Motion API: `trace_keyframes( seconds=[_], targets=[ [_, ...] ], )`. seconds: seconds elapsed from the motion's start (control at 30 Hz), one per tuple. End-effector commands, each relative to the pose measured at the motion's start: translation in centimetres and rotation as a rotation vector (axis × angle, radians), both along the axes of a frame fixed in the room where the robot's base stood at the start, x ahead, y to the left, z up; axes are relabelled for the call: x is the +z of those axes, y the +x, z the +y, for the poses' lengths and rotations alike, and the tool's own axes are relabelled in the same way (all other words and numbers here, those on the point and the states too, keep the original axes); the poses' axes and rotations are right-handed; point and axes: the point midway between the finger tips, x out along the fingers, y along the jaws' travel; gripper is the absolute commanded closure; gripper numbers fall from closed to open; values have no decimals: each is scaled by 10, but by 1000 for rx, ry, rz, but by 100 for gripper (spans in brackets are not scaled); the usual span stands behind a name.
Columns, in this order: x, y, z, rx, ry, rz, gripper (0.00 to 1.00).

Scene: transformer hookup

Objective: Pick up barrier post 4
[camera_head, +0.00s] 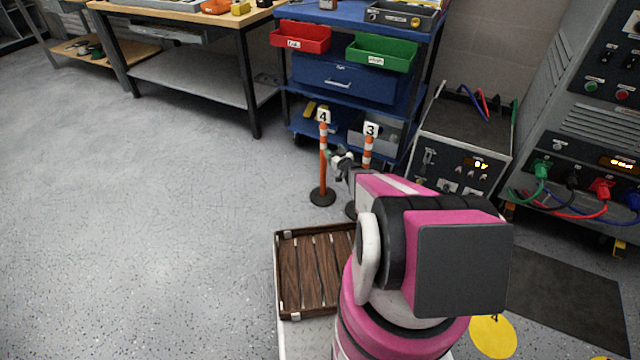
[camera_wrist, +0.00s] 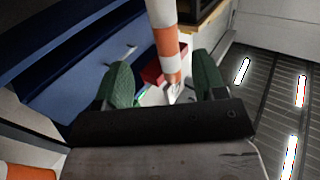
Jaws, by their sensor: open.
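Barrier post 4 (camera_head: 323,169) is a slim orange post with white bands, a black round base and a white "4" plate on top. It stands upright on the floor. My gripper (camera_head: 331,154) is at its right side, at about its upper half, with the jaws open. In the wrist view an orange and white post (camera_wrist: 167,44) shows between the green fingers of my gripper (camera_wrist: 163,76), with a gap to each finger. Its number is not visible there, but it appears to be post 4. I cannot tell whether a finger touches it.
Barrier post 3 (camera_head: 368,143) stands just right of post 4, partly behind my arm. A blue cart (camera_head: 345,79) with red and green bins is close behind. A brown slatted tray (camera_head: 288,273) is in front. Open floor lies to the left.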

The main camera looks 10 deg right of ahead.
Motion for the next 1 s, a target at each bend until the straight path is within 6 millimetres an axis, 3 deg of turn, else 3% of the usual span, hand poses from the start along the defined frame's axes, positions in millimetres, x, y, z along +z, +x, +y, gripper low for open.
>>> trace_keyframes(
  seconds=[0.17, 0.43, 0.67, 1.0],
  targets=[
    [-2, 10, 4, 10, 4, -9, 36],
    [-2, 47, 16, 8, 4, -8, 36],
    [-1, 60, 22, 7, 4, -8, 36],
    [-2, 99, 39, 7, 4, -8, 36]
  ],
)
